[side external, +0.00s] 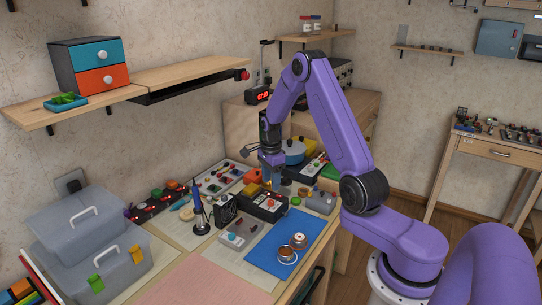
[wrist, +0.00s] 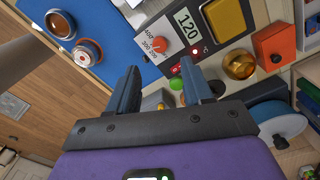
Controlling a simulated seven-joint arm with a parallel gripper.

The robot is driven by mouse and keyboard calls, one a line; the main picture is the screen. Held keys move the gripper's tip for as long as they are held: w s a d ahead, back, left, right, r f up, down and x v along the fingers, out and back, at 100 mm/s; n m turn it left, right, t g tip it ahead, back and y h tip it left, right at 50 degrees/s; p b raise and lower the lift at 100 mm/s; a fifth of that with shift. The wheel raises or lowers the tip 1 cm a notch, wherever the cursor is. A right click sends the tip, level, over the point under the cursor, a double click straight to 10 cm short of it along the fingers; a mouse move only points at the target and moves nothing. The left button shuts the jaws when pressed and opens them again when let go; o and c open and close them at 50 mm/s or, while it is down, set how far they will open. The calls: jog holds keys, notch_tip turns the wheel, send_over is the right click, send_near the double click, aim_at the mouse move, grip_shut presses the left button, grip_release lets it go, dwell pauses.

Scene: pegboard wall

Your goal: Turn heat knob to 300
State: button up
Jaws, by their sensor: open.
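The heat knob (wrist: 160,45) is a small orange-red dial on a pale panel, seen in the wrist view with numbers printed around it. Its pointer direction is too small to read. A display (wrist: 187,24) reading 120 sits beside it on the same unit. My gripper (wrist: 163,85) is open and empty, its two blue-grey fingers apart. In the wrist picture the knob lies above the gap between the fingers, and neither finger touches it. In the side view my gripper (side external: 272,180) points down over the crowded bench, and I cannot clearly make out the knob there.
A blue mat (side external: 262,245) with two copper-coloured round items (side external: 291,248) lies near the bench front. A soldering iron in its stand (side external: 201,215) and a grey toolbox (side external: 98,240) stand left. Free room here is tight.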

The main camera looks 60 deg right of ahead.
notch_tip(320, 180, up, 10)
dwell(0.3)
jog(key=shift+a+f, duration=0.1)
jog(key=s+a+r+n, duration=0.2)
jog(key=s+a+n, duration=0.2)
jog(key=a+n, duration=0.55)
jog(key=s+a+r+n, duration=0.35)
jog(key=a+n, duration=0.35)
jog(key=a, duration=0.5)
jog(key=s+a+n, duration=0.2)
jog(key=s+n, duration=0.7)
jog(key=s, duration=0.2)
jog(key=s+a+n, duration=0.3)
jog(key=s+n, duration=0.7)
jog(key=s, duration=0.2)
jog(key=shift+s+f, duration=0.2)
jog(key=shift+f, duration=0.15)
